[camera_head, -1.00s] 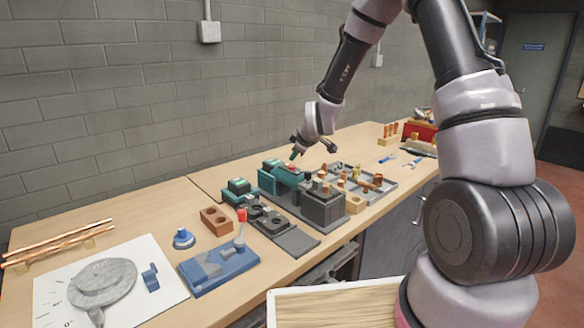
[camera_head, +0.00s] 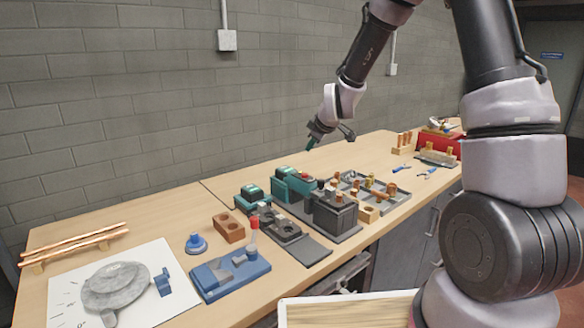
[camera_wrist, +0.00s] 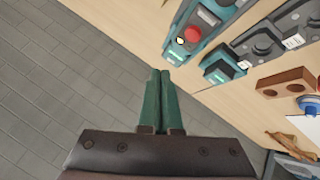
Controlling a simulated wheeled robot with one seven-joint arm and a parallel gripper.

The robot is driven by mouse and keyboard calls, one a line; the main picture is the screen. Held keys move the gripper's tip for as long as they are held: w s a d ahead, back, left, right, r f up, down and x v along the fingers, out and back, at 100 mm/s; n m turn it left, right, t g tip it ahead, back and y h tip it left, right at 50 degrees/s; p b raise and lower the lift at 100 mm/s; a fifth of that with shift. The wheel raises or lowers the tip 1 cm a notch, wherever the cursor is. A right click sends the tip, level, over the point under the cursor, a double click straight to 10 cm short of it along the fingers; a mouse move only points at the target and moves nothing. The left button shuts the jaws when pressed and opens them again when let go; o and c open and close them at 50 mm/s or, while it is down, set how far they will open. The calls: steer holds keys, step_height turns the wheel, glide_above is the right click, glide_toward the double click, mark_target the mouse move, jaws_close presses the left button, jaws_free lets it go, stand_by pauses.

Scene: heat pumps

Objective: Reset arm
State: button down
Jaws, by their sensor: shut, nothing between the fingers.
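My gripper (camera_head: 311,144) is raised above the back of the workbench in the head view, near the block wall. In the wrist view, its two green fingers (camera_wrist: 159,80) are together with nothing between them. The teal and dark machine with a red button (camera_head: 294,184) stands on the bench below and to the left of my gripper in the head view. It also shows in the wrist view (camera_wrist: 190,35), beyond the fingertips, apart from them.
A grey tray of copper fittings (camera_head: 398,192) sits right of the machine. A blue fixture with a red knob (camera_head: 232,273), a brown two-hole block (camera_head: 228,227) and a bending plate (camera_head: 115,287) stand at left. Copper pipes (camera_head: 75,245) lie far left. The wall (camera_head: 150,120) runs behind.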

steer(key=s+d+r+m, duration=0.4)
steer(key=s+r, duration=0.2)
steer(key=r, duration=0.1)
steer(key=s+d+r+m, duration=0.3)
steer(key=s+d+r, duration=0.1)
steer(key=s+r, duration=0.35)
steer(key=s+d+r+m, duration=0.1)
steer(key=s+m, duration=0.2)
steer(key=s, duration=0.3)
steer(key=s+d+r+m+g, duration=0.1)
steer(key=s+d+r+m, duration=0.1)
steer(key=s, duration=0.5)
steer(key=s+d+r+m, duration=0.2)
steer(key=s+m, duration=0.2)
steer(key=s, duration=0.2)
steer(key=shift+s+d+r+g+h, duration=0.15)
steer(key=shift+s+d+g+h, duration=0.1)
steer(key=shift+g+h, duration=0.05)
